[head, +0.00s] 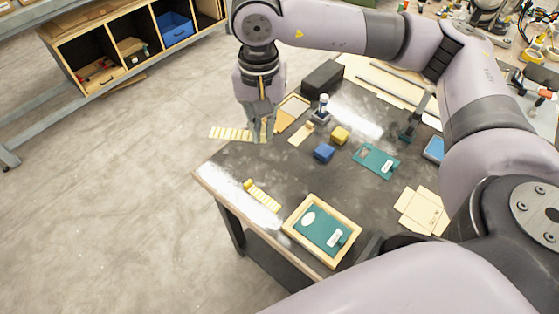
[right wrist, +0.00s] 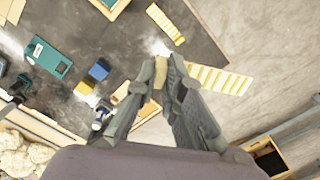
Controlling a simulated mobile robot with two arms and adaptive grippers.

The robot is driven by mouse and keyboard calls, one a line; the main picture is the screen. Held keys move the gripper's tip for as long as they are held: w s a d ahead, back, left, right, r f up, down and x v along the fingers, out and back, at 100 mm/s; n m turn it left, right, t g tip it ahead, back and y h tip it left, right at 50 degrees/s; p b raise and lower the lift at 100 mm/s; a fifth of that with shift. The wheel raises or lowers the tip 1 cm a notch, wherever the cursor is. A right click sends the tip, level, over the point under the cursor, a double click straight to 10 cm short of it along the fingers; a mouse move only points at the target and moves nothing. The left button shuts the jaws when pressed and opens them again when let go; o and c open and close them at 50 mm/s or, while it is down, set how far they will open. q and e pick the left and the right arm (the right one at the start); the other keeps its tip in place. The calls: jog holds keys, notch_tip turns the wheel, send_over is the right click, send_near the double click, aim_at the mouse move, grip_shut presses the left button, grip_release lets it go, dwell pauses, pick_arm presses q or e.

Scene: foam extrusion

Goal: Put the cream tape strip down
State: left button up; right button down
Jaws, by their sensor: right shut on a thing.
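My right gripper (head: 262,131) is shut on one end of a cream tape strip (head: 230,133) with a ladder-like row of marks. The strip sticks out to the left of the fingers, past the table's corner and over the floor. In the right wrist view the fingertips (right wrist: 160,80) are close together, and the strip (right wrist: 222,80) reaches out to the right beyond them. The pinched end is mostly hidden by the fingers. I cannot tell how high it is above the table. My left gripper is not in view.
The dark table (head: 225,170) has bare room near its left corner. A similar yellowish strip (head: 263,197) lies near the front left edge. A wood-framed teal panel (head: 322,230), a blue block (head: 324,152), a yellow block (head: 340,135) and a teal plate (head: 376,161) lie further right.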

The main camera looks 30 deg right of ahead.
jog(key=m, duration=0.1)
jog(key=w+m, duration=0.1)
jog(key=m, duration=0.2)
jog(key=shift+w+f, duration=0.2)
jog(key=shift+w, duration=0.15)
jog(key=w+m+b, duration=0.1)
jog(key=w+m, duration=0.1)
jog(key=m, duration=0.5)
jog(key=m+b, duration=0.4)
jog(key=m, duration=2.7)
send_over(272, 166)
notch_tip(272, 166, down, 6)
jog(key=shift+m, duration=0.3)
notch_tip(272, 166, down, 20)
jog(key=shift+w+r+p, duration=0.1)
jog(key=shift+r+p, duration=0.1)
jog(key=shift+p, duration=0.65)
jog(key=shift+f, duration=0.1)
